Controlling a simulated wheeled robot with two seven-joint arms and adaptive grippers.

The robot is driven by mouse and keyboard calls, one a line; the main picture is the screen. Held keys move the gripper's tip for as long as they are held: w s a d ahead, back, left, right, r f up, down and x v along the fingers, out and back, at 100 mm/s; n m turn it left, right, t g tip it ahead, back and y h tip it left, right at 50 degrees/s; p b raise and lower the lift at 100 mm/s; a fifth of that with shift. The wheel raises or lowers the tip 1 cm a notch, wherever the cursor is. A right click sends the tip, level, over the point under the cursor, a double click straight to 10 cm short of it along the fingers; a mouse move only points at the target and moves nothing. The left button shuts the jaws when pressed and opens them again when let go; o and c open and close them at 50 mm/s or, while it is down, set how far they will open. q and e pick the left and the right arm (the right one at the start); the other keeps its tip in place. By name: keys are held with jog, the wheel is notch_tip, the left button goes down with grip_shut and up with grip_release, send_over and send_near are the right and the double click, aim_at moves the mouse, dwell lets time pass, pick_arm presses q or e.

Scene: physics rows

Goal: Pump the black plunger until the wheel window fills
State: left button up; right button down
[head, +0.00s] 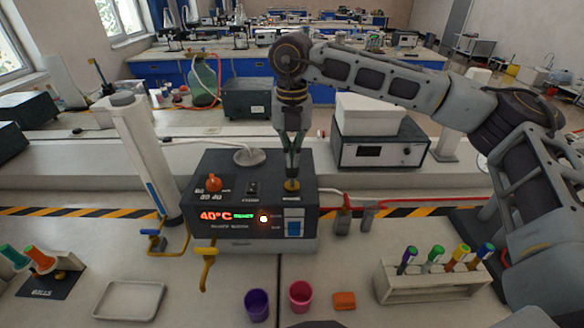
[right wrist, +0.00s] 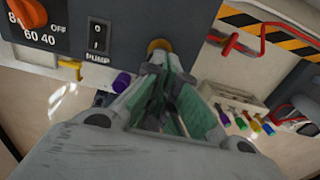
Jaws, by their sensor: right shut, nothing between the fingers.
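A dark heater box (head: 240,238) stands on the bench with a lit red 40°C display. A yellow-brass round piece (head: 292,185) sits on its top at the right; it also shows in the right wrist view (right wrist: 160,46). I cannot make out a black plunger there; my fingers cover part of this spot. A small blue-and-white window (head: 293,228) is on the box's front right; I see no wheel in it. My right gripper (head: 292,174) points down with shut, empty fingers right at the brass piece. I cannot tell whether they touch. My left gripper is not in view.
An orange dial (head: 213,184) and a PUMP switch (head: 252,189) are on the box top. A white column (head: 150,160) stands left of it. A tube rack (head: 430,282), purple cup (head: 256,304), pink cup (head: 300,296) and orange block (head: 344,300) stand in front.

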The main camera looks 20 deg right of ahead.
aim_at(292, 169)
jog(key=shift+f+b, duration=1)
jog(key=shift+f, duration=0.25)
jog(key=shift+d+f+b, duration=0.1)
jog(key=shift+f+b, duration=0.6)
jog(key=shift+f, duration=0.25)
jog(key=shift+r, duration=0.1)
jog(key=shift+r+p, duration=0.55)
jog(key=shift+r, duration=0.5)
jog(key=shift+r+p, duration=0.5)
jog(key=shift+r, duration=0.55)
jog(key=shift+r, duration=0.1)
